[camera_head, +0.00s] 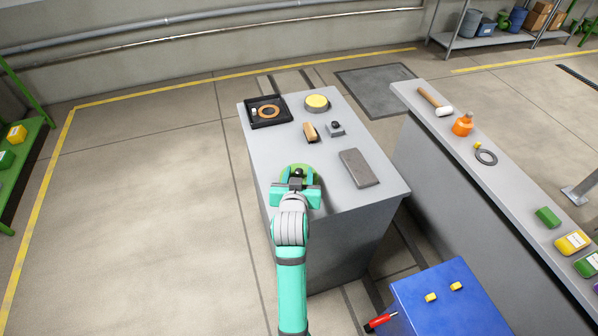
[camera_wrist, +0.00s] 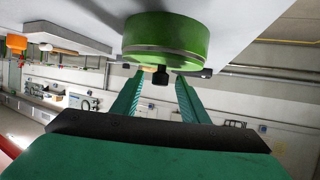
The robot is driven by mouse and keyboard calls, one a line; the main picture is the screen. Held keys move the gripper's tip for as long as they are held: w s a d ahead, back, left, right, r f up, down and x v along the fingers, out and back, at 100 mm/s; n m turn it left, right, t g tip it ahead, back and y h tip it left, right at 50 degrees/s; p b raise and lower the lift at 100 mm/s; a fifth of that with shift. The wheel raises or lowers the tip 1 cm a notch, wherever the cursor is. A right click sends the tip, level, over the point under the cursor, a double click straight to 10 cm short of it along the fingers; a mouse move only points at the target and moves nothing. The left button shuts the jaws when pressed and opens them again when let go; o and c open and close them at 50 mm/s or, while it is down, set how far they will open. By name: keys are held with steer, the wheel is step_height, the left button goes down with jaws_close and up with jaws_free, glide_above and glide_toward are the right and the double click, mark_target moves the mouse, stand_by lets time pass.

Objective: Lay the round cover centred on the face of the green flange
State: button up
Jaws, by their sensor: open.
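The green flange (camera_wrist: 165,30) is a round block on the near end of the grey bench top; its green edge also shows in the head view (camera_head: 285,171). In the wrist view a thin pale rim runs around its upper part. A black knob (camera_wrist: 160,77) stands out from the middle of the face, apparently the handle of the round cover. The cover seems to lie on the flange; exact centring cannot be told. My gripper (camera_head: 298,175) is open over the flange, its fingers (camera_wrist: 160,84) on either side of the knob. My gripper hides much of the face in the head view.
On the bench (camera_head: 265,155) are a black tray (camera_head: 253,122) with a copper ring (camera_head: 268,111), a yellow-topped round piece (camera_head: 317,101), a brush (camera_head: 310,132), a small black-knobbed part (camera_head: 336,128) and a grey slab (camera_head: 359,167). A long counter (camera_head: 480,185) stands to the right.

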steer(key=d+v, duration=0.1)
steer(key=v, duration=0.8)
steer(key=s+f+n+t+y, duration=0.1)
steer(key=s+f, duration=0.5)
steer(key=s, duration=0.4)
steer(key=s+f, duration=0.6)
steer(key=s, duration=0.3)
steer(key=s+r+t, duration=0.1)
steer(key=s+r, duration=0.1)
steer(key=s, duration=1.7)
steer(key=shift+s+r, duration=0.2)
steer(key=shift+r, duration=0.05)
